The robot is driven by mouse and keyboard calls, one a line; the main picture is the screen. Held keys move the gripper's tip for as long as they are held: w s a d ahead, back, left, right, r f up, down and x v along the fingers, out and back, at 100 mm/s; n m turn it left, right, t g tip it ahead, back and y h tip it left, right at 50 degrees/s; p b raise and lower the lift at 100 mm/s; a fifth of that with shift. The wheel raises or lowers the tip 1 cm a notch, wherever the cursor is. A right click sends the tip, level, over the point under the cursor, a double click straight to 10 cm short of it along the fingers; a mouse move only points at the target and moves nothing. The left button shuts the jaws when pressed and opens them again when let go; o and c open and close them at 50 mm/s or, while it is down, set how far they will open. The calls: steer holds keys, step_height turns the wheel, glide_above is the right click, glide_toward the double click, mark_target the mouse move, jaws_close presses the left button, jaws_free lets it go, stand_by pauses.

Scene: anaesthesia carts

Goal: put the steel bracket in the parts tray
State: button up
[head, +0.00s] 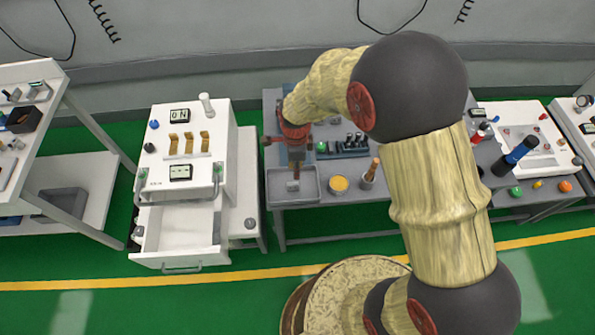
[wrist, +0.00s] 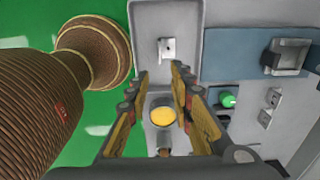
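The parts tray (head: 312,196) is a shallow grey tray at the front left of the grey table. In the wrist view its rim shows (wrist: 137,35) ahead of the fingers. The steel bracket (wrist: 167,48), a small light grey piece with a dark hole, appears to lie on the tray floor, inside the walls. It also shows in the head view (head: 293,186). My gripper (head: 296,166) is above the tray, pointing down. In the wrist view my gripper (wrist: 161,70) is open, with a clear gap between its fingers and nothing held. The bracket shows beyond the fingertips, apart from them.
A dark rack (head: 345,147) is behind. A white cart (head: 183,150) with an open drawer (head: 180,235) stands left.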

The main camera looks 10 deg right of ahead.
steer(key=d+r+n+t, duration=0.1)
steer(key=d+r+n, duration=0.1)
steer(key=r, duration=0.5)
steer(key=d+r+n+t, duration=0.1)
steer(key=d+r+n, duration=0.15)
steer(key=r, duration=0.35)
steer(key=s+d+r+n+t, duration=0.1)
steer(key=s+d+r+n, duration=0.3)
steer(key=s+r+n, duration=0.3)
steer(key=s+d+r+n+t, duration=0.2)
steer(key=s+d+r+n, duration=0.2)
steer(key=s+r+n, duration=0.3)
steer(key=s+r, duration=0.4)
steer(key=shift+s+d+r+t, duration=0.25)
steer(key=shift+d+r+t, duration=0.05)
steer(key=shift+f+b, duration=0.9)
steer(key=shift+a, duration=0.1)
